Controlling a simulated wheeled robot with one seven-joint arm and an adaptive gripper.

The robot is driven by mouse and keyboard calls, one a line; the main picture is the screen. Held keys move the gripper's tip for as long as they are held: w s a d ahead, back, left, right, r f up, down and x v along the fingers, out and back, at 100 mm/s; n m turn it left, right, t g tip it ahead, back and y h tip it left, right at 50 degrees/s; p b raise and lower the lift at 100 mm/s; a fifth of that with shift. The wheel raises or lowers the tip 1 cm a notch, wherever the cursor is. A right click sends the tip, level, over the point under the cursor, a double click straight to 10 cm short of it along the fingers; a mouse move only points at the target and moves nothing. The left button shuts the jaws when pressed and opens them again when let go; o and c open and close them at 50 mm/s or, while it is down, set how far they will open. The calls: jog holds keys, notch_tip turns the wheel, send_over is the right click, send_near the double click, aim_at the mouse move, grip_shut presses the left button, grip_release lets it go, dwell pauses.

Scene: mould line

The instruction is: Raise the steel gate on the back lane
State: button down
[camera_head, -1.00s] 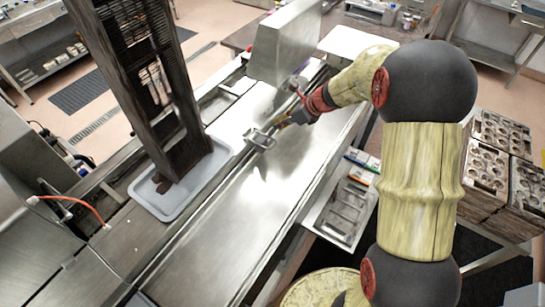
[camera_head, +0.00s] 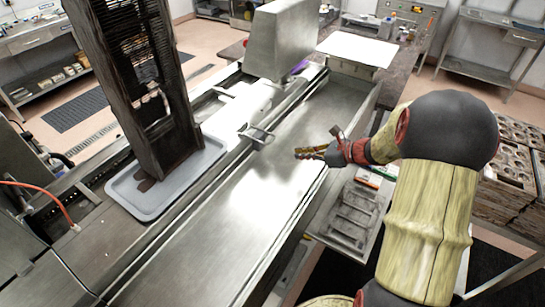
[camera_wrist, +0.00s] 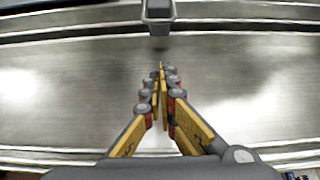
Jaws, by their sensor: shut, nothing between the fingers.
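A steel panel (camera_head: 283,42) stands upright at the far end of the bright back lane (camera_head: 232,117). It looks like the gate, but I cannot tell whether its lower edge touches the lane. A small steel loop handle (camera_head: 257,135) sits at the divider between the lanes, nearer than the panel. My gripper (camera_head: 298,153) is shut and empty above the front lane (camera_head: 238,212), right of the handle and apart from it. In the wrist view the fingertips (camera_wrist: 161,72) are together. A grey block-like part (camera_wrist: 158,12) shows ahead at the top edge.
A tall dark rack (camera_head: 135,80) stands on a grey tray (camera_head: 125,192) left of the lanes. A tray of moulds (camera_head: 353,215) lies right of the front lane, below my arm. The front lane surface is clear.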

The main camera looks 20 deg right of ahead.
aim_at(259, 141)
jog(key=shift+f, duration=0.15)
dwell(0.3)
jog(key=b+x, duration=0.1)
jog(key=x, duration=0.8)
jog(key=shift+w+a+f+b, duration=0.1)
jog(key=shift+w+f+b, duration=0.1)
jog(key=shift+b, duration=0.2)
jog(key=r, duration=0.3)
jog(key=shift+w+a, duration=0.2)
jog(key=shift+w, duration=0.1)
jog(key=shift+w+r, duration=0.15)
jog(key=shift+r, duration=0.25)
jog(key=shift+r+p, duration=0.15)
jog(key=shift+p, duration=0.15)
jog(key=shift+r+p, duration=0.3)
jog(key=shift+p, duration=0.65)
